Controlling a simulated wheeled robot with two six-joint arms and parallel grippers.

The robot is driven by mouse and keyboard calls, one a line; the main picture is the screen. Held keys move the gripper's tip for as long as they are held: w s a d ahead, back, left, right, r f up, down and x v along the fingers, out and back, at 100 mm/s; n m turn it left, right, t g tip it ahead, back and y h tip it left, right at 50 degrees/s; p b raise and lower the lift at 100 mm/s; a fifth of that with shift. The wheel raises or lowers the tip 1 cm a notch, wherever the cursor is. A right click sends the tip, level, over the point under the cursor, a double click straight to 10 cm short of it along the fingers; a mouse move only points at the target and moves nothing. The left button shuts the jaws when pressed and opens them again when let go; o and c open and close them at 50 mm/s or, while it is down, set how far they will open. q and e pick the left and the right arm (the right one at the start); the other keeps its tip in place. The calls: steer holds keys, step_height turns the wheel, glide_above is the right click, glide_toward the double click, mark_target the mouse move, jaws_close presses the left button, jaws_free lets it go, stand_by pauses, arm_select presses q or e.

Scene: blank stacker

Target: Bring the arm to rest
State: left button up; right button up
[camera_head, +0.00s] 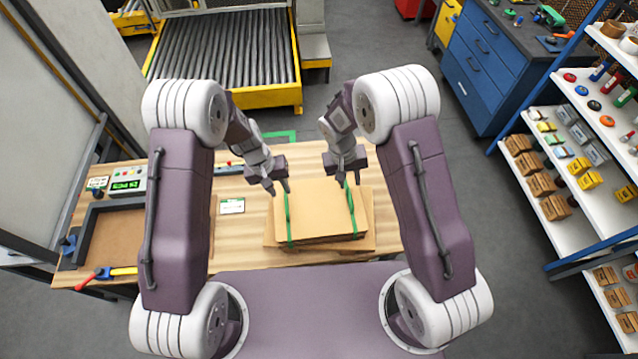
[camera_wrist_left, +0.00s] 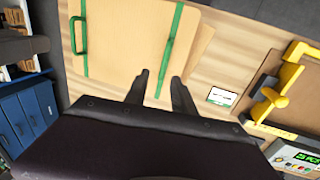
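My left gripper (camera_head: 279,188) is above the left part of a stack of flat brown cardboard blanks (camera_head: 320,208). My right gripper (camera_head: 349,180) is above the back right part of the stack. Its fingers look slightly apart, with no held object visible. Two green straps (camera_head: 288,218) run across the stack, one on each side. The lower blanks stick out unevenly beneath the top one.
The stack lies on a wooden table (camera_head: 235,250). To the left are a dark-framed tray (camera_head: 110,235), a device with a green display (camera_head: 127,180) and a small label card (camera_head: 232,206). A roller conveyor (camera_head: 225,50) stands behind. Shelves (camera_head: 580,150) and a blue cabinet (camera_head: 490,65) stand right.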

arm_select(q)
steer(key=shift+s, duration=0.1)
